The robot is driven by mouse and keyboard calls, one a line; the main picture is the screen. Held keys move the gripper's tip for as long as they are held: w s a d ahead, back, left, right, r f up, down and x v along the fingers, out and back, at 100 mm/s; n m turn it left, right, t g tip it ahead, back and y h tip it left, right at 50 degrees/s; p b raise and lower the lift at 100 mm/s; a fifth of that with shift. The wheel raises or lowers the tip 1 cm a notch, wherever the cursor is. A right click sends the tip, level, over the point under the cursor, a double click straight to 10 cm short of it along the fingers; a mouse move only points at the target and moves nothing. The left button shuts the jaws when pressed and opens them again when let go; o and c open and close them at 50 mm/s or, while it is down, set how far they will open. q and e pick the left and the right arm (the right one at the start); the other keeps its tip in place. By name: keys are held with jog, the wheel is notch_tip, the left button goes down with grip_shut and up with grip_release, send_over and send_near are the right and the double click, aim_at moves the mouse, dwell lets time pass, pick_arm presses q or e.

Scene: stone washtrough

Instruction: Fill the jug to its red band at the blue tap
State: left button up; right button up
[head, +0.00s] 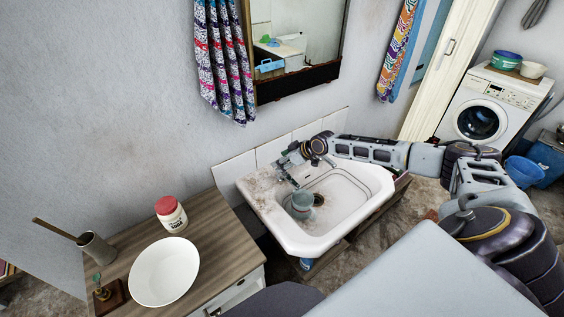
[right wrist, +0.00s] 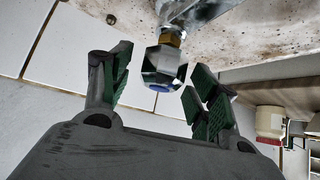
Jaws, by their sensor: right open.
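The jug (head: 301,202), small and grey-blue, stands in the basin of the white sink (head: 361,207). Its red band and water level cannot be made out at this size. My right gripper (head: 287,166) is at the back left of the sink, by the tap. The fingers look apart from the knob. My left gripper is not in view.
A wooden counter (head: 205,222) left of the sink holds a white bowl (head: 164,271), a red-lidded soda jar (head: 171,214) and a brush holder (head: 97,249). A mirror (head: 295,38) hangs above the sink. A washing machine (head: 492,108) stands back right.

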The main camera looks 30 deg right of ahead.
jog(key=shift+w+a+f, duration=0.1)
jog(key=shift+w+f, duration=0.1)
jog(key=shift+f, duration=0.05)
jog(key=shift+c, duration=0.2)
jog(key=c, duration=1)
